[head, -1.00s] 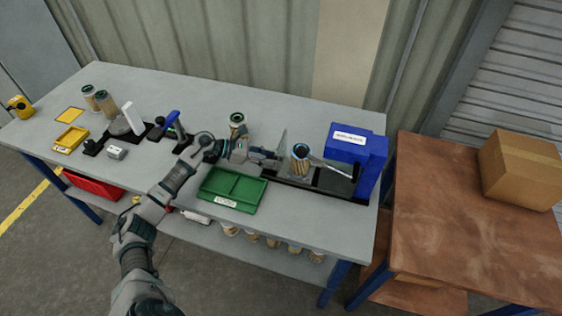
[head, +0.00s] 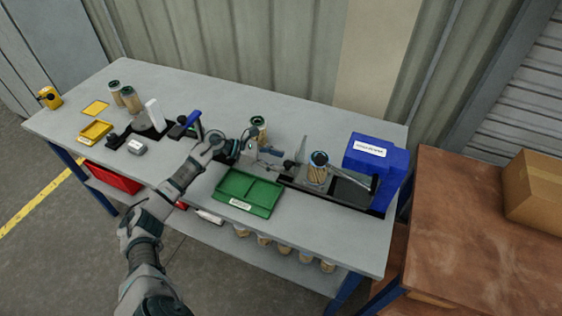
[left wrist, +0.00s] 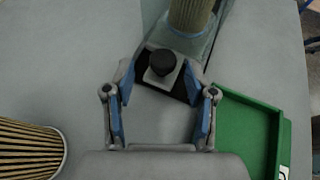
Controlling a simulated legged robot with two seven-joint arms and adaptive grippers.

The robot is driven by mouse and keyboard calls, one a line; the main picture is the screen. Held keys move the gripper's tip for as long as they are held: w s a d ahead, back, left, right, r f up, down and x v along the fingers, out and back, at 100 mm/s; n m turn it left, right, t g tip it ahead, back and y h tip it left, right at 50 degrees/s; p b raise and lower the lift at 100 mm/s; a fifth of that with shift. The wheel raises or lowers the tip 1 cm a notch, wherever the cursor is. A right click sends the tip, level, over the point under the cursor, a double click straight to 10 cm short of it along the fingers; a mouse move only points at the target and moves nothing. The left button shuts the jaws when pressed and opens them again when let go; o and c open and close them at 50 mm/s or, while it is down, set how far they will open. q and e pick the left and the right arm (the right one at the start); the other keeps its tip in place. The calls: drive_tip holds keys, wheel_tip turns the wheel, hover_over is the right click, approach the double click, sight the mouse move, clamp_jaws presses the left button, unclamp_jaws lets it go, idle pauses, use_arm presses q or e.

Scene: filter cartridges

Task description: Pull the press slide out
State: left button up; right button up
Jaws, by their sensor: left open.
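The blue press (head: 376,158) stands at the right end of the grey bench. Its slide, on a black rail (head: 290,180), carries a pleated filter cartridge (head: 317,172) upright in a clear holder. In the left wrist view, a round black knob (left wrist: 162,62) on a light square plate sits at the slide's near end, with the cartridge (left wrist: 190,14) just behind it. My left gripper (head: 276,153) is left of the cartridge. In the left wrist view my left gripper (left wrist: 168,92) is open, its blue-padded fingers on either side just short of the knob. My right gripper is not visible.
A green tray (head: 219,190) lies in front of my left gripper; a loose cartridge (head: 258,126) stands behind it. Yellow trays, more cartridges and a blue-handled tool (head: 190,122) occupy the left side. A brown table (head: 470,235) with a box stands right of the bench.

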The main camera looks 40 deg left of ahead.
use_arm(q)
drive_tip(key=v, duration=0.5)
drive_tip(key=shift+a+f, duration=0.2)
drive_tip(key=shift+a, duration=0.15)
drive_tip(key=shift+s+a, duration=0.1)
drive_tip(key=shift+a, duration=0.35)
drive_tip(key=shift+d, duration=0.1)
drive_tip(key=shift+d+r, duration=0.1)
drive_tip(key=shift+d, duration=0.15)
